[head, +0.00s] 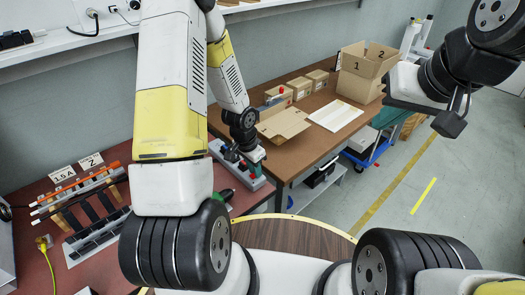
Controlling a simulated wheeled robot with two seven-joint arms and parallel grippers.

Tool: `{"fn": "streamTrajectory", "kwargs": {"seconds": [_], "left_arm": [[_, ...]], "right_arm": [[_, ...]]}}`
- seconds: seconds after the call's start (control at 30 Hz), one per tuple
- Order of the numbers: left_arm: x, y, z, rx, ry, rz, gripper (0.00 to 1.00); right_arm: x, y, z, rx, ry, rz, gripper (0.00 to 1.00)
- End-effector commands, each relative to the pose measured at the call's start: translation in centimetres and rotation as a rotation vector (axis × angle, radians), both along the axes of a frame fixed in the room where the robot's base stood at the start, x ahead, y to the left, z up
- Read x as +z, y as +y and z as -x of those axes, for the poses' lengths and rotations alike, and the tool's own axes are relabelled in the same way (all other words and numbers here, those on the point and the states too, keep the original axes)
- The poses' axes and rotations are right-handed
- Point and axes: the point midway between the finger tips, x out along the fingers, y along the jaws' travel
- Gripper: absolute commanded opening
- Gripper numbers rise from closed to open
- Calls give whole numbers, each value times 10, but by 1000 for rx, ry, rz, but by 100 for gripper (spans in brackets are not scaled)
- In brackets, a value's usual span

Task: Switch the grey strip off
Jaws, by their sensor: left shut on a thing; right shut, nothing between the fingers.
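A grey strip (217,149) lies slantwise on the tables near the middle of the head view, with small dark and green parts along it. My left gripper (247,157) points down at the strip and covers its middle. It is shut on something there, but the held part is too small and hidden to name. The strip's switch cannot be made out. My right gripper (454,119) is shut and empty, high over the floor at the right, far from the strip.
A red-brown table with a cable rack (80,205) is at the left. A wall shelf (65,41) runs upper left. A round wooden top (290,234) is in front.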

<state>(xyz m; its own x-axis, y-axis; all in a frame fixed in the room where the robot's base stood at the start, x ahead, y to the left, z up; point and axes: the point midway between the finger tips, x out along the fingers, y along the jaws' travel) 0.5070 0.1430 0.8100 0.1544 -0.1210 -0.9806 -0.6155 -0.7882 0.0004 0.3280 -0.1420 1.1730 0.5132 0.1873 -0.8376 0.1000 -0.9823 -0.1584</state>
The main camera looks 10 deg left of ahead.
Motion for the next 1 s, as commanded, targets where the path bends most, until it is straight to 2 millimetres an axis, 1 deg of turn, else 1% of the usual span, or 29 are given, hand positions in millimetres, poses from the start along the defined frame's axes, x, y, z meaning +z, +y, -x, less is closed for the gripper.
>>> {"fn": "streamTrajectory", "kwargs": {"seconds": [0.03, 0.17, 0.47, 0.5, 0.57, 0.6, 0.87, 1.0], "left_arm": [[-1, 2, 3, 4, -14, 14, 0], [0, 2, 3, 1, -44, 35, 0], [0, 1, 3, 0, -48, 38, 0], [0, 1, 3, 0, -48, 38, 26], [0, 1, 2, 0, -48, 38, 38], [0, 1, 2, 0, -48, 38, 40], [0, 1, 2, 0, -49, 37, 40], [9, 3, 3, 3, -50, 38, 40]], "right_arm": [[0, 0, 0, 0, 0, 0, 0], [0, 0, 0, 0, 0, 0, 0], [0, 0, 0, 0, 0, 0, 0], [0, 0, 0, 0, 0, 0, 0], [0, 0, 0, 0, 0, 0, 0], [0, 0, 0, 0, 0, 0, 0], [0, 0, 0, 0, 0, 0, 0], [0, 0, 0, 0, 0, 0, 0]]}}
